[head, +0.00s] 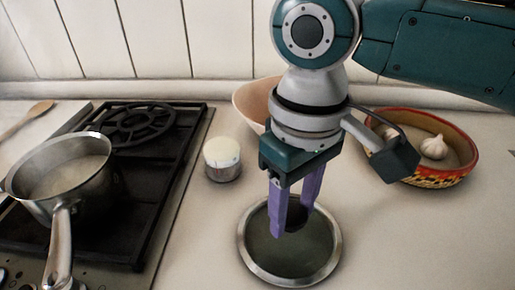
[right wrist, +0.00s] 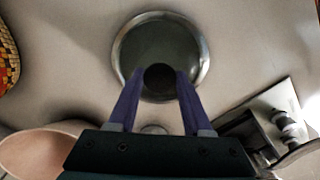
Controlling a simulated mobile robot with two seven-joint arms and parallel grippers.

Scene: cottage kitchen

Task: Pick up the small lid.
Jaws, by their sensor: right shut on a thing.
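The small lid (head: 288,254) is round with a metal rim and a dark, glassy middle. In the head view it is on the counter at the lower middle, below my right gripper (head: 290,222). The lid also shows in the right wrist view (right wrist: 158,38), with a dark round knob (right wrist: 159,77) near its centre. My right gripper's purple fingers (right wrist: 158,80) are closed on the knob from both sides. I cannot tell whether the lid is touching the counter. My left gripper is not in view.
A stove (head: 150,150) with a steel saucepan (head: 90,178) stands at the left. A small jar with a pale top (head: 222,155) is left of my gripper. A pink bowl (head: 252,100) and a patterned bowl with garlic (head: 458,172) stand behind and right. The counter's right front is clear.

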